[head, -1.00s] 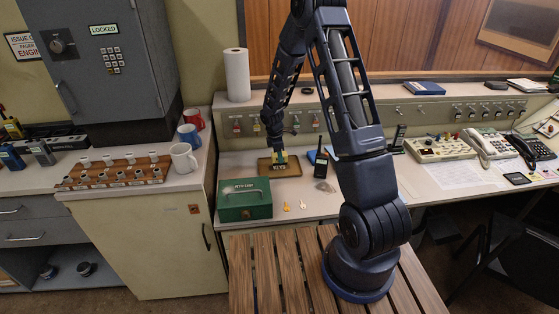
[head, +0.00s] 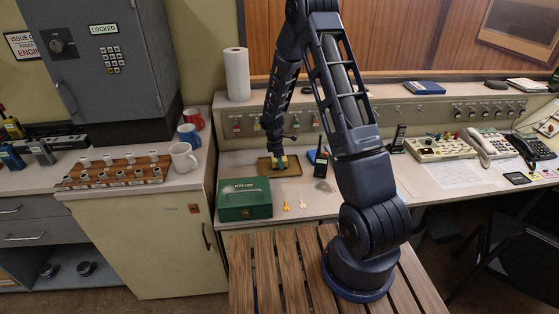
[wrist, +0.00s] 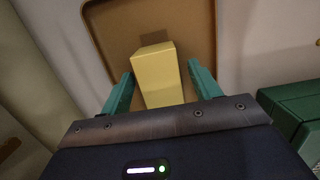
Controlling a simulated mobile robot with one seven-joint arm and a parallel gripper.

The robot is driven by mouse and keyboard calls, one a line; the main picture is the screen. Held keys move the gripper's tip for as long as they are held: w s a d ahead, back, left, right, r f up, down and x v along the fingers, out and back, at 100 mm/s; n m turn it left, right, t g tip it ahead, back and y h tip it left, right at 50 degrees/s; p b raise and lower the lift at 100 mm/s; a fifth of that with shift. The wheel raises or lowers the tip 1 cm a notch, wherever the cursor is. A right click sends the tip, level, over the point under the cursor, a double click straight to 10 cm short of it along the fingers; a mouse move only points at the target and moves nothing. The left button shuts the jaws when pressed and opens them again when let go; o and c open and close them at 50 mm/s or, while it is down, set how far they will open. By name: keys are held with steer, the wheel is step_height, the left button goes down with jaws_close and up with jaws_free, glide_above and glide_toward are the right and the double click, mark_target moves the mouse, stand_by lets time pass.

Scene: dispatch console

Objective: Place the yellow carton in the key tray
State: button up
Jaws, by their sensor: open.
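The yellow carton (wrist: 158,78) is inside the brown key tray (wrist: 118,28) in the wrist view, with a shadow on the tray floor beyond it. My gripper (wrist: 160,69) is open, its green fingers on either side of the carton with a small gap at the right finger. In the head view, my gripper (head: 279,156) is low over the tray (head: 294,168), and a little of the carton (head: 282,163) shows below it. Much of the carton is hidden there by the gripper.
A green cash box (head: 244,200) stands just in front and left of the tray; its edge shows at right in the wrist view. A black radio (head: 321,160) stands right of the tray. Mugs (head: 184,157) are on the left cabinet.

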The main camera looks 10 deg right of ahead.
step_height(320, 180, up, 12)
steer(key=a, duration=0.2)
step_height(320, 180, up, 12)
steer(key=m+t, duration=0.1)
steer(key=m, duration=0.3)
glide_above(276, 159)
steer(key=s+d, duration=0.5)
steer(key=s+d+r+m+t+y, duration=0.1)
steer(key=s+d+r+m, duration=0.3)
steer(key=s+r, duration=0.45)
steer(key=s+d+r+m+t, duration=0.1)
steer(key=s+d+r+m, duration=0.35)
steer(key=s+r, duration=0.4)
steer(key=s+d+r+m+t, duration=0.1)
steer(key=s+m, duration=0.4)
steer(key=s, duration=0.8)
steer(key=shift+d+t+y, duration=0.3)
steer(key=shift+d+y, duration=0.1)
steer(key=shift+d, duration=0.1)
steer(key=shift+s+r+m, duration=0.1)
steer(key=shift+m, duration=0.15)
